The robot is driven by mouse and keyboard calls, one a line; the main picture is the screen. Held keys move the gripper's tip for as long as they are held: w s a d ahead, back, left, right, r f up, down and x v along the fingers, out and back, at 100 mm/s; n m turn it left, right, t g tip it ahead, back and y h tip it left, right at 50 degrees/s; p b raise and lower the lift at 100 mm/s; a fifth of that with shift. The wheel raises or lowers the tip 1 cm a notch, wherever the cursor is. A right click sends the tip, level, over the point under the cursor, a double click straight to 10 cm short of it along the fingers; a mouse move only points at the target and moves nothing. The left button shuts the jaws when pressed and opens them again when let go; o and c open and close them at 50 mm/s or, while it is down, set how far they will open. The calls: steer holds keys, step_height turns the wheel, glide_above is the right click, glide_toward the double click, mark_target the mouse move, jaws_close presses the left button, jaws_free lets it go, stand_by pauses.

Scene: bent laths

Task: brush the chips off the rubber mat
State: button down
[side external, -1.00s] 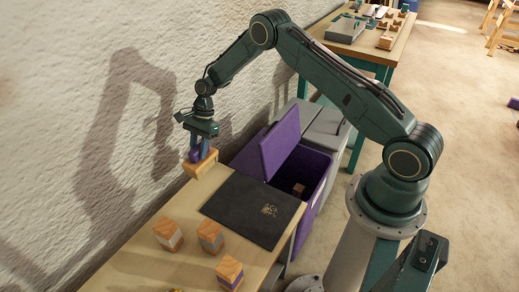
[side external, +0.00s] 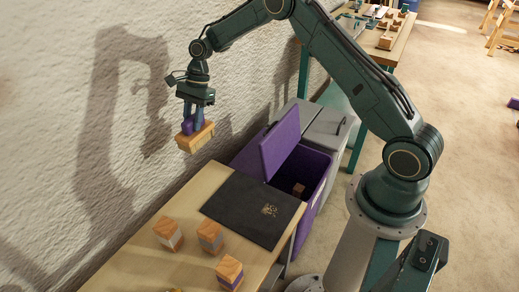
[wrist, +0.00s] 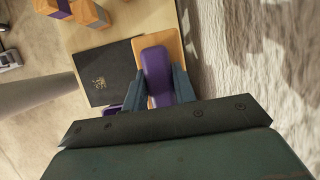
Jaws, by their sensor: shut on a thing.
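My gripper (side external: 193,118) is shut on the purple handle of a wooden brush (side external: 196,138) and holds it in the air near the wall, to the left of the mat. In the wrist view the brush (wrist: 172,45) hangs between the fingers of my gripper (wrist: 160,85), its wooden back toward the camera. The black rubber mat (side external: 236,205) lies flat on the table. A small heap of pale chips (side external: 269,210) sits on the mat's right part; the chips also show in the wrist view (wrist: 99,83).
Several wooden blocks with coloured bands, one of them banded purple (side external: 229,272), stand on the table (side external: 140,255) in front of the mat. A purple bin (side external: 315,172) with its lid (side external: 281,145) raised stands beyond the table's far end, a small block inside. The textured wall is close on the left.

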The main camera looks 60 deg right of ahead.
steer(key=c, duration=1.8)
jaws_free()
steer(key=shift+c, duration=1)
steer(key=shift+s+d+f, duration=0.1)
steer(key=shift+s+f, duration=0.35)
steer(key=s+d+f+n+g, duration=0.1)
steer(key=s+f+n, duration=0.2)
steer(key=s, duration=0.5)
steer(key=s+d+f+n+g, duration=0.1)
steer(key=s+f+n, duration=0.2)
steer(key=s, duration=0.6)
steer(key=s+d+f+n+g+h, duration=0.1)
steer(key=s+f+n, duration=0.2)
steer(key=s, duration=0.5)
steer(key=shift+s+d+f, duration=0.2)
steer(key=shift+s+f, duration=0.2)
steer(key=shift+f, duration=0.45)
